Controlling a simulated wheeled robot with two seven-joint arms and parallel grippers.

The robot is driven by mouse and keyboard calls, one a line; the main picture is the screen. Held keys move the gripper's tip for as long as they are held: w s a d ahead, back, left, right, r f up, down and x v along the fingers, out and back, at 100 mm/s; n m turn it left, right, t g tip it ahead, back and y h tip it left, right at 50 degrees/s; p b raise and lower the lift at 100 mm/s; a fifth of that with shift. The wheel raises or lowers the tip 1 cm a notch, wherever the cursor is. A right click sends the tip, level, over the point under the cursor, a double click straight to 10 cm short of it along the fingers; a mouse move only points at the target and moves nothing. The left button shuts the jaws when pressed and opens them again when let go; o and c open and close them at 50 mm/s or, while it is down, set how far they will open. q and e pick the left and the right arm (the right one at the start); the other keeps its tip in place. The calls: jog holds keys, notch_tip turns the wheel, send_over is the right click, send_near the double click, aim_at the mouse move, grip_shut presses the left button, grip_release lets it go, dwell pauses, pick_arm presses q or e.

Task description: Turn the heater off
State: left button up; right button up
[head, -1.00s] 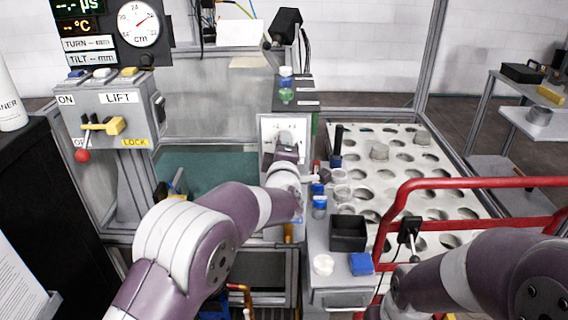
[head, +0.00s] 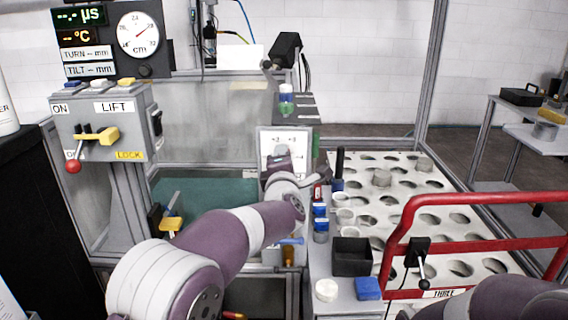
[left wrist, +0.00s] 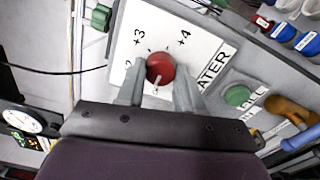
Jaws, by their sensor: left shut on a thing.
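The heater panel is a white plate with dial numbers and partly hidden lettering ending in "ATER"; it shows in the left wrist view (left wrist: 198,38) and in the head view (head: 270,140). Its round red knob (left wrist: 160,65) has a pale pointer mark toward the bottom of the wrist picture. My left gripper (left wrist: 159,88) is shut on the knob, one finger on each side. In the head view my left gripper (head: 281,165) is in front of the panel and hides the knob. My right gripper is out of view; only part of that arm shows at lower right.
A green button (left wrist: 238,95) and a yellow-brown handle (left wrist: 290,110) are close beside the panel. The lift box (head: 105,125) stands at left. A black bin (head: 352,257), blue-capped vials and a red rail (head: 480,199) are at right.

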pick_arm(q)
jog(key=shift+f, duration=0.25)
jog(key=o, duration=1)
jog(key=shift+a, duration=0.1)
jog(key=shift+r, duration=0.1)
jog(key=shift+s, duration=0.15)
jog(key=s, duration=1.2)
jog(key=shift+s+b, duration=0.25)
jog(key=shift+b, duration=0.05)
